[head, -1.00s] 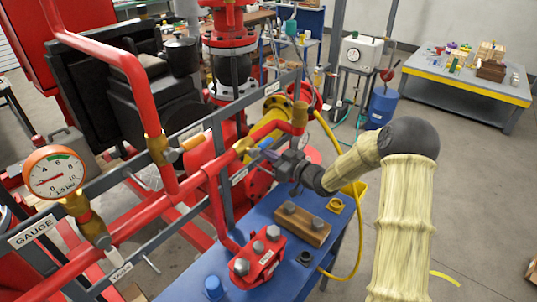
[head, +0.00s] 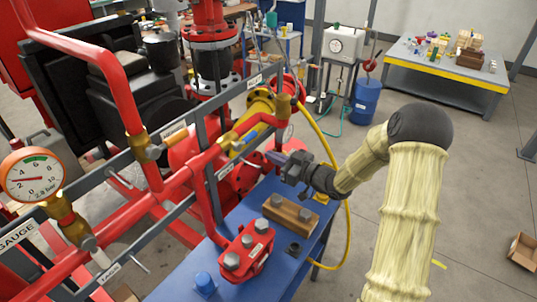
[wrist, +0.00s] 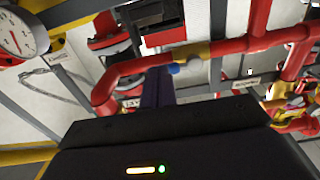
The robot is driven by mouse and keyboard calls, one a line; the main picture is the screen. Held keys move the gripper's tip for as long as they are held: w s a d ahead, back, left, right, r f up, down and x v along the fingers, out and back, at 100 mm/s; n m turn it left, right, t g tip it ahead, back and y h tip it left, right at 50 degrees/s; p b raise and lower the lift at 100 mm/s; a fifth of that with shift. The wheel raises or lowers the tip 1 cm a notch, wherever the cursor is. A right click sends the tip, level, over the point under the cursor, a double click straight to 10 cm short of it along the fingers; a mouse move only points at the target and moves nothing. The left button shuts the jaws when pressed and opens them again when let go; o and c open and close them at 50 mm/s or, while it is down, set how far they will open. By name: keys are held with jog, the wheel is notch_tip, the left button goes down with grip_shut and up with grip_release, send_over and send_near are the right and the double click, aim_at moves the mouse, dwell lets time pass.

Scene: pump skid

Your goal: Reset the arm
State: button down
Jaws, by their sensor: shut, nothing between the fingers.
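My gripper (head: 274,157) is in the middle of the head view, at the end of my pale-sleeved arm. Its narrow purple fingers are shut and empty. They point left toward the red pipework (head: 212,158), above the back of the blue bench (head: 245,222); I cannot tell whether they touch anything. In the wrist view the black gripper body fills the bottom, and the dark purple fingers (wrist: 157,88) show in front of a red pipe. A brass valve with a blue part (wrist: 174,68) lies just beyond them.
A pressure gauge (head: 33,177) stands at the left on the red pipe. The bench holds a red bolted flange (head: 246,252), a wooden block with bolts (head: 291,211) and a blue cap (head: 204,284). A yellow hose (head: 347,222) hangs behind my arm.

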jog(key=shift+s+d, duration=0.35)
jog(key=shift+d, duration=0.05)
jog(key=s+d+f+m+g+h, duration=0.25)
jog(key=s+d+m+h, duration=0.5)
jog(key=h, duration=0.55)
jog(key=s+d+m+g+h, duration=0.1)
jog(key=s+m+g, duration=0.2)
jog(key=s, duration=1.5)
jog(key=r+g, duration=0.1)
jog(key=g, duration=0.2)
jog(key=shift+s, duration=0.15)
jog(key=shift+a+f, duration=0.1)
